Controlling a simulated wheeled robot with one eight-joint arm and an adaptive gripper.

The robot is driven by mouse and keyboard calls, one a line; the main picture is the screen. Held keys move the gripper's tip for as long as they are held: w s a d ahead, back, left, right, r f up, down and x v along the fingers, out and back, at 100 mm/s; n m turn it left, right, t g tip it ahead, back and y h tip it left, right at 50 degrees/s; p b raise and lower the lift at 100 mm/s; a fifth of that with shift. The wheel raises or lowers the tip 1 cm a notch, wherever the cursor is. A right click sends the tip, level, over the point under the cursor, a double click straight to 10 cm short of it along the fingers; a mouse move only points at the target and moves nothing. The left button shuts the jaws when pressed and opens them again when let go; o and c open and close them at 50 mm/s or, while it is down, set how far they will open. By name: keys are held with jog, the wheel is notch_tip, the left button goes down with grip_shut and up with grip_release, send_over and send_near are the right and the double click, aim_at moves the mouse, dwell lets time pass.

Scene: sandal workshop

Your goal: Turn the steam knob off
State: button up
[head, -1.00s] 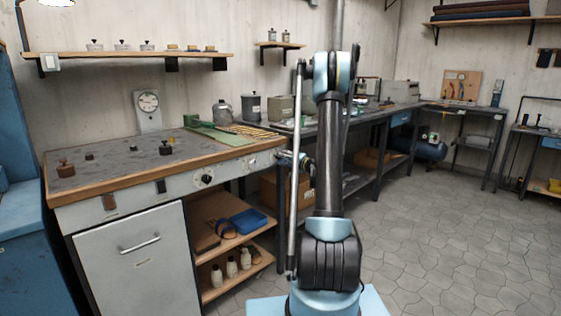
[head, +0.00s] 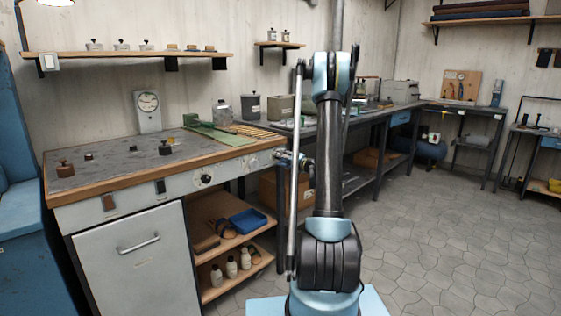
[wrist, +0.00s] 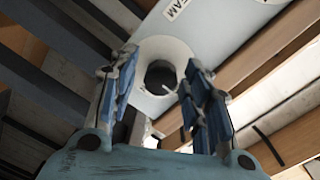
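A dark round knob (wrist: 160,77) on a white disc shows in the wrist view, on a pale panel with a label (wrist: 178,9) that reads "EAM" where visible. My gripper (wrist: 160,88) is open, with one blue-grey finger on each side of the knob in the picture. I cannot tell whether either finger touches it. In the head view my gripper (head: 283,157) is small, at the right end of the bench's front panel. A black knob on a white dial (head: 206,179) shows on that panel, left of my gripper. I cannot tell which way the wrist-view knob is turned.
The bench top (head: 120,172) has a wooden edge and holds small dark weights and a gauge (head: 148,110). Open shelves (head: 232,262) with bottles and a blue tray (head: 248,220) stand below. The tiled floor (head: 440,240) to the right is clear.

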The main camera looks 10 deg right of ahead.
jog(key=shift+d+r, duration=0.1)
jog(key=shift+d, duration=0.05)
jog(key=v, duration=1.2)
jog(key=s+a+r+n+g+h, duration=0.15)
jog(key=s+a+g, duration=0.25)
jog(key=s+a, duration=0.45)
jog(key=s+a+n+g+h, duration=0.1)
jog(key=s+a+n+g, duration=0.3)
jog(key=s, duration=0.7)
jog(key=s+d+f+g+h, duration=0.1)
jog(key=s+f+h, duration=0.1)
jog(key=s, duration=0.7)
jog(key=s+d+f+g+h, duration=0.1)
jog(key=s+d+f+h, duration=0.1)
jog(key=s, duration=0.7)
jog(key=s+d+f+g+h, duration=0.1)
jog(key=s+d+f+h, duration=0.1)
jog(key=s, duration=0.7)
jog(key=shift+s+f+g+h, duration=0.2)
jog(key=shift+f+g+h, duration=0.2)
jog(key=shift+f+h, duration=0.4)
